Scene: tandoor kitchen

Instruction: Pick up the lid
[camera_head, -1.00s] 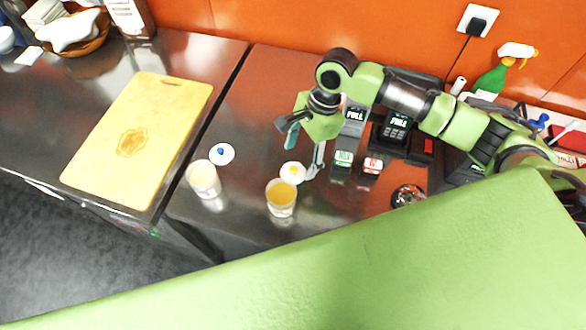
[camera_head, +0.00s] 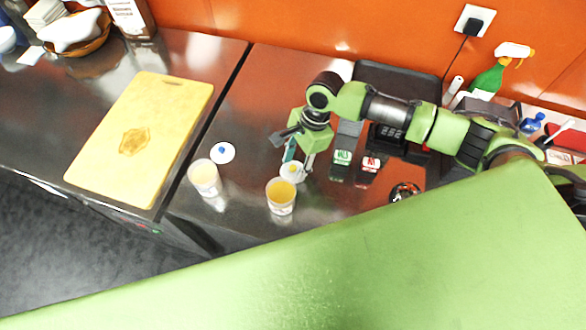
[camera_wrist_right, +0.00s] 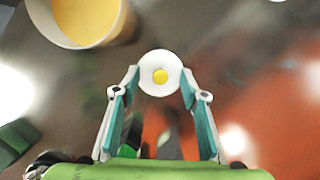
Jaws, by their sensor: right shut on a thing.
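A small round white lid with a yellow knob (camera_wrist_right: 160,75) is between the fingertips of my right gripper (camera_head: 296,170), which is shut on it. In the head view the lid (camera_head: 291,173) is partly covered by the gripper and sits just behind a cup of yellow liquid (camera_head: 281,196). The cup's rim also shows at the upper left of the wrist view (camera_wrist_right: 88,20). A second white lid with a blue knob (camera_head: 222,152) lies on the counter near a cup with pale contents (camera_head: 204,178). I cannot tell whether the held lid touches the counter. My left gripper is not in view.
A yellow cutting board (camera_head: 165,112) lies on the left counter. Small boxes with green (camera_head: 342,157) and red (camera_head: 371,163) labels and a dark card terminal (camera_head: 388,136) stand right of the gripper. A spray bottle (camera_head: 490,78) is at the back.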

